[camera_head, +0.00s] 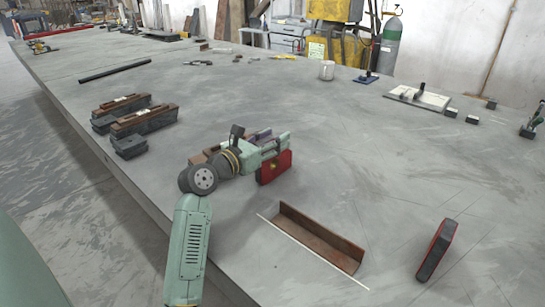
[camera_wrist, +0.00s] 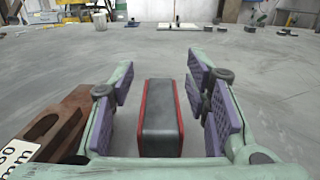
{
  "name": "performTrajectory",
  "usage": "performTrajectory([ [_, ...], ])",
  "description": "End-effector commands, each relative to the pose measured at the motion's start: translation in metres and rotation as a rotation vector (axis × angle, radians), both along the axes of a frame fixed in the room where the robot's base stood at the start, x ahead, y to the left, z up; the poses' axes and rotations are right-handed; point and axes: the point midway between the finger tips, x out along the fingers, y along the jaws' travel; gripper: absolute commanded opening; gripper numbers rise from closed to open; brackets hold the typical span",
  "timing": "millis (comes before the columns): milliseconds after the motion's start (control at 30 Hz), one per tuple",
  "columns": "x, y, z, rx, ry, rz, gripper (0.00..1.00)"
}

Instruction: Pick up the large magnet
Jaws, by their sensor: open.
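A red-and-black magnet block (camera_wrist: 160,118) stands between the two finger pads of my gripper (camera_wrist: 160,78) in the wrist view. Gaps show on both sides, so the pads do not touch it. In the head view its red face (camera_head: 274,169) shows just below and in front of my gripper (camera_head: 268,143), which partly hides it. My gripper is open, low over the table. A second red-and-black magnet (camera_head: 437,250) stands apart at the right front. I cannot tell for sure which magnet is larger.
A rusty brown block (camera_wrist: 58,125) stands close to the left finger. A rusty angle bar (camera_head: 318,238) lies in front on the table (camera_head: 380,170). Dark and brown blocks (camera_head: 143,120) sit at left. A white cup (camera_head: 326,70) stands farther back. The table's middle is clear.

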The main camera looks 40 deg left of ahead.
Motion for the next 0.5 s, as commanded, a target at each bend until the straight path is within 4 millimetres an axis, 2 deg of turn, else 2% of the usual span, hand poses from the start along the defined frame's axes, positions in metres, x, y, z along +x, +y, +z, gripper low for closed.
performTrajectory([
  [133, -0.0005, 0.0000, -0.0005, 0.000, 0.000, 0.000, 0.42],
  [500, -0.0007, -0.0001, -0.0003, 0.000, 0.000, -0.001, 0.17],
])
